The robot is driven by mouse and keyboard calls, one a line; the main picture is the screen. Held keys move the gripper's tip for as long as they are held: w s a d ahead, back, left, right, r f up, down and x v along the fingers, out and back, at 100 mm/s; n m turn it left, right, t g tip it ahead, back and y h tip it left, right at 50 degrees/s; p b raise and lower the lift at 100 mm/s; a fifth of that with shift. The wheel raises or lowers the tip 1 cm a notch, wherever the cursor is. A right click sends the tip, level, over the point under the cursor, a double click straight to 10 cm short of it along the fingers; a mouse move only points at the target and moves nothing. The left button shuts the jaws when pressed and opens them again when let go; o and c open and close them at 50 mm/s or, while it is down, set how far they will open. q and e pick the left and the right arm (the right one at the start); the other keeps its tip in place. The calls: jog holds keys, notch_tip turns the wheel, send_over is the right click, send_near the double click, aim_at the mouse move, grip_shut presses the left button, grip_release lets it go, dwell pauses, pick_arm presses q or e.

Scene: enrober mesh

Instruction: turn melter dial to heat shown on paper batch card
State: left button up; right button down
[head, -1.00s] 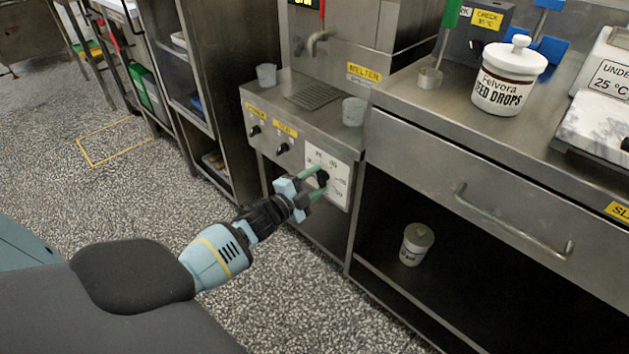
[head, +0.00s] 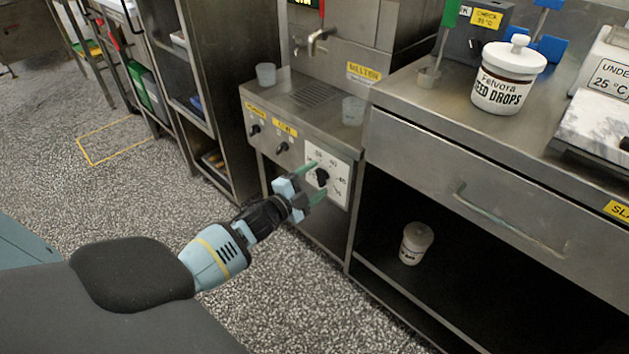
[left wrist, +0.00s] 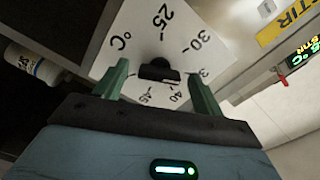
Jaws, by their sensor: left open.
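The melter dial is a black knob (head: 322,177) on a white square scale plate (head: 341,192) on the front of the steel melter. In the left wrist view the knob (left wrist: 159,71) lies between and beyond the fingertips, with 25, 30, 40, 45 and °C legible around it. I cannot tell which number it points at. My left gripper (head: 312,183) is open, its two green fingers just in front of the dial, apparently not gripping it. I see no paper batch card. My right gripper is not in view.
Two smaller black knobs (head: 282,148) (head: 255,130) sit left of the dial. Clear cups (head: 353,111) stand on the melter top. A steel counter (head: 410,120) with a drawer handle (head: 510,222) stands to the right, holding a white jar (head: 508,78). The floor in front is clear.

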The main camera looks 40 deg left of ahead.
pick_arm(q)
jog(key=s+p, duration=0.1)
jog(key=s, duration=0.6)
jog(key=shift+s+a, duration=0.2)
jog(key=shift+a, duration=0.1)
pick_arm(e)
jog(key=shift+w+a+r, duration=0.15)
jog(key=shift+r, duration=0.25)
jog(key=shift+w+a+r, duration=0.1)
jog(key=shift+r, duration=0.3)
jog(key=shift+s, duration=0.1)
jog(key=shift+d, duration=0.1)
